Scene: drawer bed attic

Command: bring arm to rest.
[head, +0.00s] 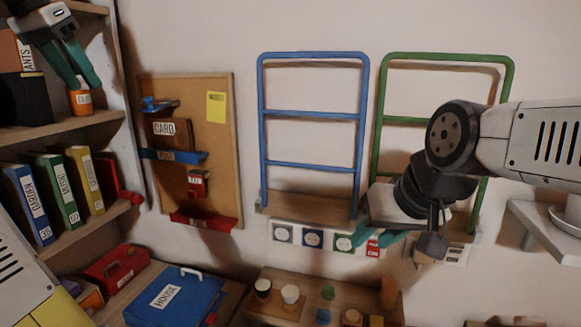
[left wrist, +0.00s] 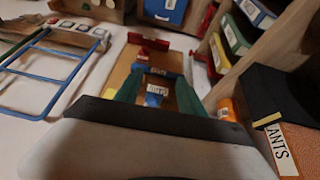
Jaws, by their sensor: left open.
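My left gripper (head: 78,70) is at the upper left of the head view, in front of the shelf unit. Its two green fingers are apart and hold nothing. Below the fingertips, an orange cup-like item (head: 81,102) with a label stands on the shelf; I cannot tell if they touch it. The left wrist view shows the same fingers (left wrist: 155,95) spread, with the corkboard beyond them. My right gripper (head: 374,240) is in front of the wall at centre right, below the blue and green racks. Its fingers are partly hidden by the wrist, so their opening is unclear.
The shelf unit (head: 60,130) holds blue, green and yellow binders (head: 85,180). A corkboard (head: 222,150) hangs beside it. A blue case (head: 175,298) and a red box (head: 115,268) lie below. A low wooden stand (head: 270,282) bears several small items. Blank wall lies above the corkboard.

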